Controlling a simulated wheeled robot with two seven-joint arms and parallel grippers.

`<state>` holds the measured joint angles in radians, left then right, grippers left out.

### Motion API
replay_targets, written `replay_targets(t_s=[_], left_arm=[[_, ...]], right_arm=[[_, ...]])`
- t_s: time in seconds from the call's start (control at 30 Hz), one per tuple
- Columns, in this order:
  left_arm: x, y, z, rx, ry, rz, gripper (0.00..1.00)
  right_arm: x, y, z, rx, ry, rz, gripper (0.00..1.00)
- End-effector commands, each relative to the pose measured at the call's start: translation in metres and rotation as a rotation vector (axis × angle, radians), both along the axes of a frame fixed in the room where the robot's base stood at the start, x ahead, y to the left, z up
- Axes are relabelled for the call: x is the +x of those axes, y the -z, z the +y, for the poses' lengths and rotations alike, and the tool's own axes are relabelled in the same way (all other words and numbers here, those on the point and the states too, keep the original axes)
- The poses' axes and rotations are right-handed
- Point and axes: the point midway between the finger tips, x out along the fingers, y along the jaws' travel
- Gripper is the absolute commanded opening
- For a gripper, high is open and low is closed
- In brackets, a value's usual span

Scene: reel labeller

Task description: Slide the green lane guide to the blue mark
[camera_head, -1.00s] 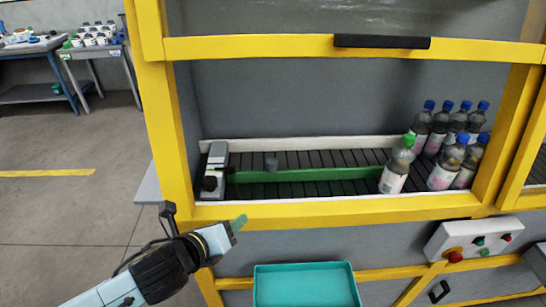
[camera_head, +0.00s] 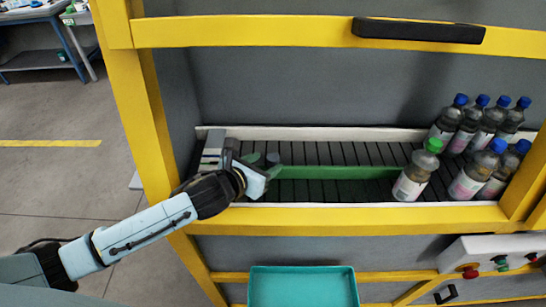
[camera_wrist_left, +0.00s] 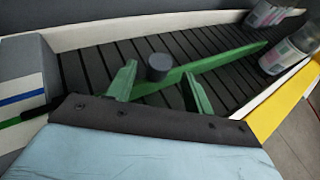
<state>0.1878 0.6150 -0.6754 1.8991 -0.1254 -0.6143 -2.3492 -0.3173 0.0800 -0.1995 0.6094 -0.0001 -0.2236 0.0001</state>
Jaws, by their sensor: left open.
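The green lane guide (camera_head: 338,172) lies along the dark slatted conveyor, with a dark grey round knob (camera_wrist_left: 158,66) standing on it near its left end. My left gripper (camera_head: 263,164) reaches over the front yellow rail to the guide's left end. In the left wrist view its two green fingers (camera_wrist_left: 160,85) are apart, one on each side of the knob, and not closed on it. The blue mark (camera_wrist_left: 22,99) is a stripe on the white plate of the grey block at the left, with a green stripe nearer the camera. My right gripper is not in view.
A green-capped bottle (camera_head: 416,172) stands at the guide's right end, and several blue-capped bottles (camera_head: 480,140) stand behind it. A yellow frame (camera_head: 340,220) borders the opening. A teal tray (camera_head: 303,287) sits below, left of the button panel (camera_head: 490,254).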

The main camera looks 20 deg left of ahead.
Motion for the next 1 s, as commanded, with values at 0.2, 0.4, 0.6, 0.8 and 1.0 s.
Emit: replay_targets(t_s=[0.2, 0.4, 0.6, 0.8, 1.0], left_arm=[[0.029, 0.012, -0.009, -0.001, -0.002, 0.0, 0.52], [0.04, 0.018, -0.013, -0.001, 0.0, 0.0, 0.52], [0.042, 0.018, -0.013, -0.001, 0.0, 0.001, 0.52], [0.042, 0.018, -0.013, -0.001, 0.0, 0.001, 0.42], [0.042, 0.018, -0.013, 0.0, 0.0, 0.001, 0.15]], right_arm=[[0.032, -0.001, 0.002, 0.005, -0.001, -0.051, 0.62], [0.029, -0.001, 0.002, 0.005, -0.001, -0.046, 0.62], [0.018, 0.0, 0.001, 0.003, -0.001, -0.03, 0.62], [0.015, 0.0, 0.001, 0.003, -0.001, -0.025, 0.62], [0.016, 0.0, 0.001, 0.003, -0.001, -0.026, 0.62]])
